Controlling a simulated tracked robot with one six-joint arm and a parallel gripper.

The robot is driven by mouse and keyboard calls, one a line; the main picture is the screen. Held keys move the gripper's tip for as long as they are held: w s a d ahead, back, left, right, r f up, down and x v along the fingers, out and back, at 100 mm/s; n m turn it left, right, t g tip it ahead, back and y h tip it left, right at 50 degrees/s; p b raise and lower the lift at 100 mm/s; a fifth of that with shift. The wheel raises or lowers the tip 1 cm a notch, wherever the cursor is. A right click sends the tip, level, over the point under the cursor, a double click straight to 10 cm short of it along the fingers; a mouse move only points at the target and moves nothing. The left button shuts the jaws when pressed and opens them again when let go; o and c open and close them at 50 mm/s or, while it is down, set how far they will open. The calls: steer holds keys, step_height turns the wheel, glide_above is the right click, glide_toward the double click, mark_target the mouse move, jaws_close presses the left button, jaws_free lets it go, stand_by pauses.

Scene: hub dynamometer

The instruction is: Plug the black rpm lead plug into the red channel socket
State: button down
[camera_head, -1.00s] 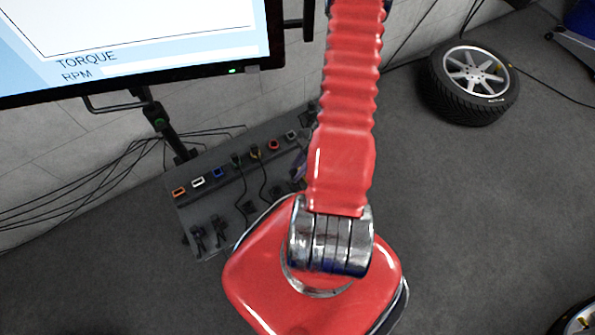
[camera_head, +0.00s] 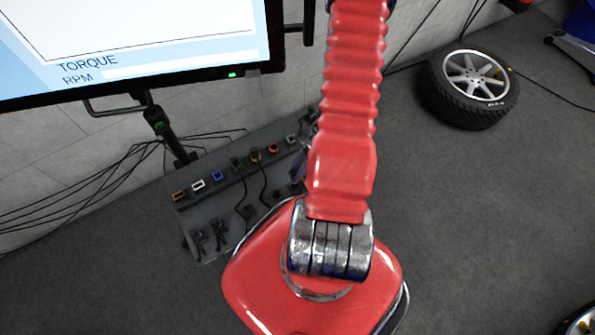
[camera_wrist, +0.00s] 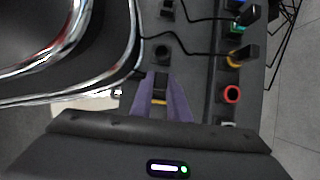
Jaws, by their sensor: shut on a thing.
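The red channel socket (camera_head: 273,148) is a red ring in the row along the back of the grey panel in the head view. It also shows in the wrist view (camera_wrist: 231,94), to the right of my gripper (camera_wrist: 160,101). My gripper has purple fingers and is shut on a small black plug (camera_wrist: 160,80) with a yellow band. The plug is apart from the red socket. In the head view my red arm hides most of the gripper, so the plug cannot be made out there.
Two sockets beside the red one have black plugs with leads. More black plugs (camera_head: 220,232) stand at the panel front. A monitor (camera_head: 140,75) hangs behind; a wheel (camera_head: 470,88) lies right.

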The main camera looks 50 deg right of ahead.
steer(key=shift+r, duration=0.65)
steer(key=shift+r, duration=0.35)
steer(key=shift+r, duration=0.35)
steer(key=shift+w, duration=0.1)
